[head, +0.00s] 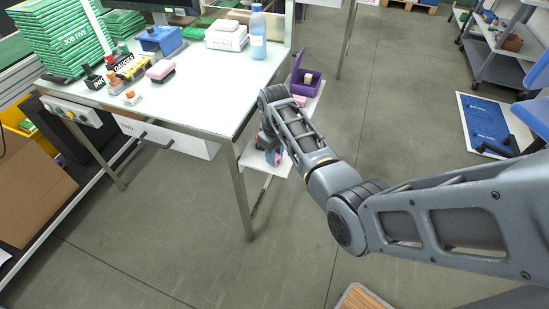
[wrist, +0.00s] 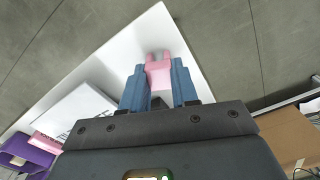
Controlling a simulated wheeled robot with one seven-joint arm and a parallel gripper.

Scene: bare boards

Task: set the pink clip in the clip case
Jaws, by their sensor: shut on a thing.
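My gripper (wrist: 158,88) is shut on the pink clip (wrist: 160,70), which sits between its blue fingers with its forked end pointing away from me. In the head view my gripper (head: 272,158) is low over the white side shelf, partly hidden by my arm. A purple case (head: 311,86) with its lid raised stands at the shelf's far end, with a pale yellow block inside. I take it for the clip case; part of it shows at the lower left of the wrist view (wrist: 25,152). My gripper is apart from it.
The white shelf (head: 257,160) joins the worktable (head: 205,90). A pink thing (wrist: 46,142) and a white flat item (wrist: 80,112) lie between my gripper and the case. On the table stand a blue bottle (head: 258,34) and white boxes (head: 226,36).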

